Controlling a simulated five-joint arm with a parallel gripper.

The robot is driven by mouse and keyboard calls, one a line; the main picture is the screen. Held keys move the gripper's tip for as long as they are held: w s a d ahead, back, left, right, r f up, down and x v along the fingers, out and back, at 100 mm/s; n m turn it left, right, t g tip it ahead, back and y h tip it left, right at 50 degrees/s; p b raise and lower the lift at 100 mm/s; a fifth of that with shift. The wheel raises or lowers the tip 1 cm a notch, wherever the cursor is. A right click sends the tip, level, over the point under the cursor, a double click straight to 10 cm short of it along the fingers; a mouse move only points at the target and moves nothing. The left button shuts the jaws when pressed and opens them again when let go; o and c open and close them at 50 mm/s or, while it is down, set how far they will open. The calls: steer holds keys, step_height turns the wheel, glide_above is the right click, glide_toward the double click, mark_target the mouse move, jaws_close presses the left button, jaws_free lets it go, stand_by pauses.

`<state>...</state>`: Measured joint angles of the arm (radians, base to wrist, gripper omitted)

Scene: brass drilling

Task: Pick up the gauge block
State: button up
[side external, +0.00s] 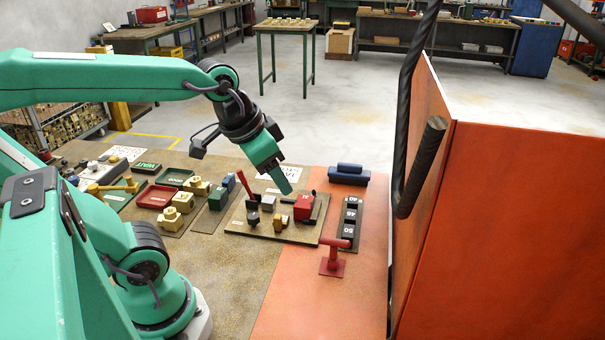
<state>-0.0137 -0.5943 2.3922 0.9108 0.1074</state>
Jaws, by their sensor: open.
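My gripper (287,190) points down above the middle of the work board (290,237), left of a red block-shaped fixture (304,207). The jaws are small here and nothing shows between them. I cannot tell for certain which piece is the gauge block. A dark strip (338,250) on the right carries several black blocks with white numbers (350,216), and these may be gauge blocks. The strip stands right of my gripper, apart from it. Small grey and brass pieces sit on the work board below my gripper.
A red stand (332,262) rises in front of the numbered strip. A dark blue block (348,174) lies behind it. Brass parts (182,202) and trays (157,196) fill the left. A large orange panel (520,220) with a dark bar blocks the right. The orange front surface (300,305) is clear.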

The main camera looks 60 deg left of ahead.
steer(key=w+a+m+g, duration=0.1)
steer(key=w+m, duration=0.1)
steer(key=w, duration=0.5)
steer(key=m+g, duration=0.4)
steer(key=m, duration=0.2)
glide_above(351, 214)
step_height(351, 214, down, 16)
steer(key=shift+s+r, duration=0.1)
steer(key=shift+r, duration=0.1)
steer(key=shift+f, duration=0.1)
steer(key=shift+f, duration=3.8)
